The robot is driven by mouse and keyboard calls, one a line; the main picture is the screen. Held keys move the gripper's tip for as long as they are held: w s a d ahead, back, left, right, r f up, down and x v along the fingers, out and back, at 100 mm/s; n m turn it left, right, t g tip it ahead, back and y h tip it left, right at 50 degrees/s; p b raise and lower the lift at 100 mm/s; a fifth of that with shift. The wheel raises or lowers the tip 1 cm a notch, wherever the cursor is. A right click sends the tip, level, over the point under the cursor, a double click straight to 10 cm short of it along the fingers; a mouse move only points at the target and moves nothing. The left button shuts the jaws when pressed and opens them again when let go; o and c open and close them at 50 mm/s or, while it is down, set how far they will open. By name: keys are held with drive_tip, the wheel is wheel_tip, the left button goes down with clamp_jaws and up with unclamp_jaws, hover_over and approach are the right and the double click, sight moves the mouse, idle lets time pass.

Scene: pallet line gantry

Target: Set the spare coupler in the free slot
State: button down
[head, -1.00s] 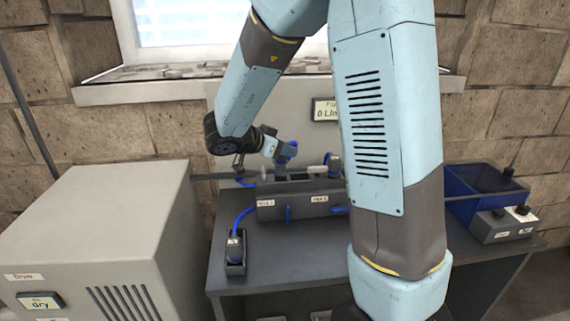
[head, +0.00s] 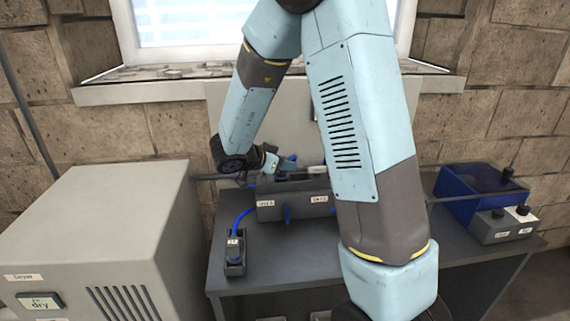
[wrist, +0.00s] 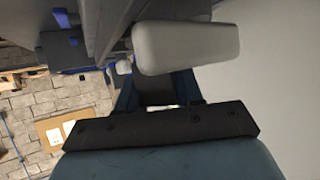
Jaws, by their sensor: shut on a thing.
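My gripper (head: 268,162) is low over the back of the bench, at the left end of the grey labelled manifold box (head: 292,208). In the wrist view the gripper fingers (wrist: 157,92) are close together with a pale grey piece between them, which I take to be the spare coupler; most of it is hidden. A blue part (head: 291,160) shows just right of the gripper in the head view. A blue-hosed coupler (head: 235,248) stands upright in a small dark holder at the bench's front left. I cannot make out the free slot.
A pale grey rounded block (wrist: 186,47) is very close to the fingers in the wrist view. The dryer cabinet (head: 120,225) stands left, its display reading "dry". A blue bin (head: 470,195) and a grey control box (head: 503,226) are at the right. The bench front (head: 290,262) is mostly clear.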

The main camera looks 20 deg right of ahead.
drive_tip(key=shift+f, duration=0.1)
drive_tip(key=c, duration=0.7)
unclamp_jaws()
drive_tip(key=shift+c, duration=0.2)
